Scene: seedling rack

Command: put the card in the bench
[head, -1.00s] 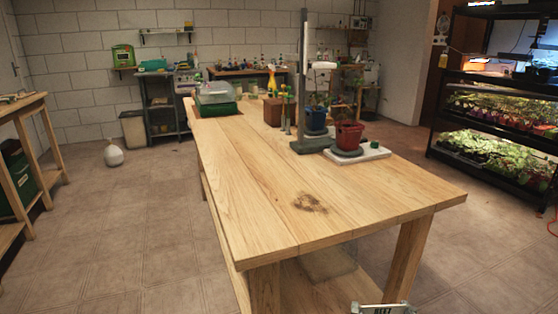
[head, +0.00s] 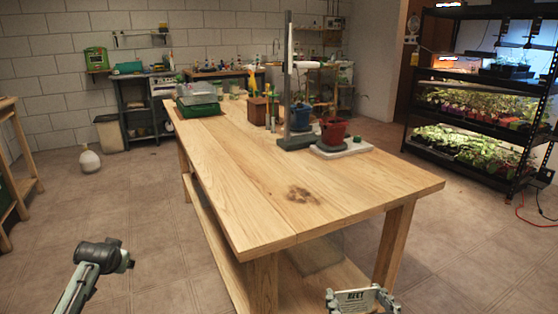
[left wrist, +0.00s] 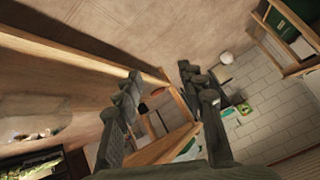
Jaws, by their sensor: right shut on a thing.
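The wooden bench (head: 235,150) stands in the middle of the head view, with a dark stain near its front end. My right gripper (head: 358,297) is at the bottom edge of the head view, in front of the bench's near end. It is shut on a small pale card (head: 354,301) with dark lettering that seems to read BEET. Only the tops of the gripper and card show. My left gripper (left wrist: 160,72) shows in the left wrist view with its fingers apart and nothing between them.
On the bench stand a green tray with a clear lid (head: 198,95), a brown wooden block (head: 258,111), a grey post stand (head: 289,142) and a red pot (head: 333,132) on a white slab. A lit plant rack (head: 478,104) is at right.

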